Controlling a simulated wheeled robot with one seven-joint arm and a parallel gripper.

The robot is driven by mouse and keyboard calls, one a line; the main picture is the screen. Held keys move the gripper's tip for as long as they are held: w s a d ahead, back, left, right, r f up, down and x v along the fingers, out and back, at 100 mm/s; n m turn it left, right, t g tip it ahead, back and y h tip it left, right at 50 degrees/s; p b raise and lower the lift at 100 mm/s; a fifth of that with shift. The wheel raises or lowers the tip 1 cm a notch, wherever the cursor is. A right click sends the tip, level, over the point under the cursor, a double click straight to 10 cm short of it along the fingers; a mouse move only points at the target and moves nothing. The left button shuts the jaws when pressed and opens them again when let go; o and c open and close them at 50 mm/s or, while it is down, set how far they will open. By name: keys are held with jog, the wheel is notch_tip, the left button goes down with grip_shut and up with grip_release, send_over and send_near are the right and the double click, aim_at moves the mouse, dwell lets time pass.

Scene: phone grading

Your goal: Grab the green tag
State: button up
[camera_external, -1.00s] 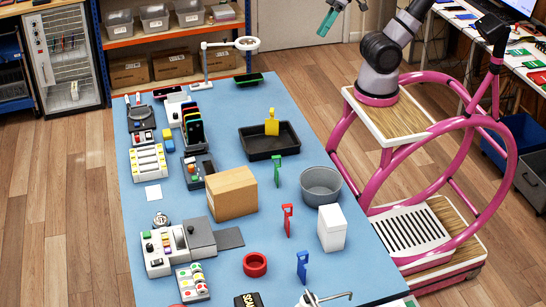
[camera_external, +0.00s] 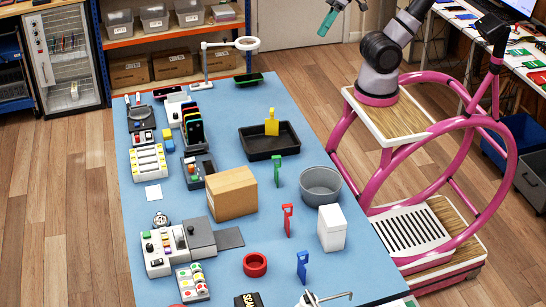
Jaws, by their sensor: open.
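The green tag (camera_external: 277,171) stands upright on the blue table (camera_external: 235,115), right of a cardboard box and in front of the black tray. My gripper (camera_external: 328,20) is at the top of the view, high above and beyond the table's far right corner, well apart from the green tag. It is open; nothing shows between its fingers, though it is small here.
A yellow tag (camera_external: 271,122) stands in the black tray (camera_external: 255,154). A cardboard box (camera_external: 231,193), a grey bowl (camera_external: 320,186), a red tag (camera_external: 287,220), a white box (camera_external: 331,228) and a blue tag (camera_external: 302,267) stand around the green tag.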

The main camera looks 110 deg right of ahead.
jog(key=w+a+f+m+g+y, duration=0.2)
jog(key=w+f+m+g+y, duration=0.25)
jog(key=w+f, duration=0.6)
jog(key=w+a+f+m+g+y, duration=0.1)
jog(key=w+f+m+g+y, duration=0.35)
jog(key=f, duration=1.05)
jog(key=m+t+y, duration=0.2)
jog(key=m+t, duration=0.1)
jog(key=m, duration=0.3)
send_near(276, 157)
jog(key=x, duration=1)
jog(key=shift+s+f, duration=0.1)
jog(key=shift+f, duration=0.3)
grip_shut()
